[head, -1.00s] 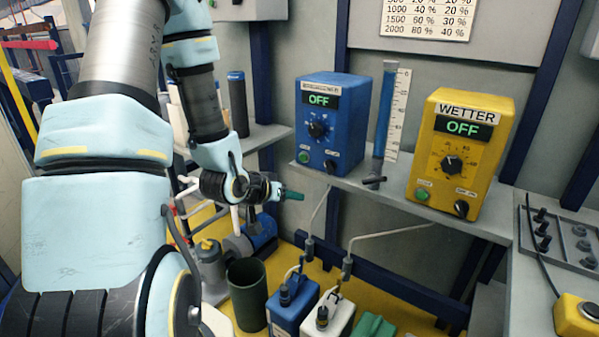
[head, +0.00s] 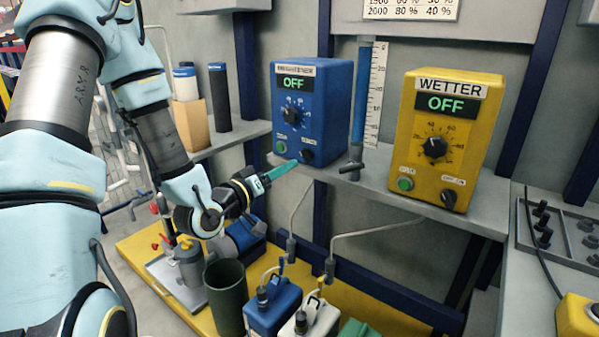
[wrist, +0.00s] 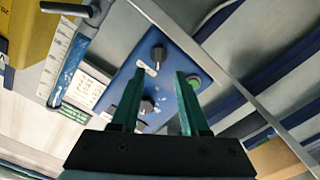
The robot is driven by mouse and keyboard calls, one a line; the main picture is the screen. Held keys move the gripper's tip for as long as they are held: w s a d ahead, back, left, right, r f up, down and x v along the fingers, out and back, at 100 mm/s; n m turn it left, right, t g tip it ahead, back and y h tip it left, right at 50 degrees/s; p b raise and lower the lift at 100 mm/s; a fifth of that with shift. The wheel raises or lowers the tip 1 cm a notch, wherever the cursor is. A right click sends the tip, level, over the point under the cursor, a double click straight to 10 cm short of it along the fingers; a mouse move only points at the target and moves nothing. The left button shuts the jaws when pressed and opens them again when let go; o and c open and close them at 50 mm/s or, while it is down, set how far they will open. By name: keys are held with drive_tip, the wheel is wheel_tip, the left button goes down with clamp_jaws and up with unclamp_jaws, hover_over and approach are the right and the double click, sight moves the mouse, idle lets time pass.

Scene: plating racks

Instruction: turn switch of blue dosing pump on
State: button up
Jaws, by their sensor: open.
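The blue dosing pump (head: 340,110) stands on the grey shelf, its display (head: 296,83) reading OFF. Its front has a dial (head: 291,115), a green button (head: 281,147) and a small black switch (head: 308,156) at the lower right. My gripper (head: 292,164) is in front of the pump's lower front, near the button and switch. In the wrist view, my gripper (wrist: 158,88) is open and empty. The upside-down pump face shows between and beyond the fingers, with the switch (wrist: 158,55), dial (wrist: 147,105) and green button (wrist: 195,83). I cannot tell whether a fingertip touches the pump.
A yellow WETTER pump (head: 455,140), also reading OFF, stands to the right on the shelf (head: 400,195). A clear-scaled blue tube (head: 361,100) with a handle stands between the pumps. Canisters (head: 273,305) and a dark green bin (head: 226,297) stand below.

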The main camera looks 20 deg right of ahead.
sight(303, 158)
drive_tip(key=shift+w+d+f+b, duration=0.15)
drive_tip(key=shift+d+b, duration=0.2)
drive_tip(key=shift+b, duration=1.05)
drive_tip(key=shift+w+d+f+b, duration=0.15)
drive_tip(key=shift+d+b, duration=0.15)
drive_tip(key=shift+b, duration=1.05)
drive_tip(key=shift+d+b, duration=0.1)
drive_tip(key=shift+b, duration=0.5)
drive_tip(key=shift+r+x, duration=0.15)
drive_tip(key=shift+x, duration=1.25)
drive_tip(key=shift+r+x, duration=0.15)
drive_tip(key=shift+x, duration=1.2)
drive_tip(key=shift+s, duration=0.1)
clamp_jaws()
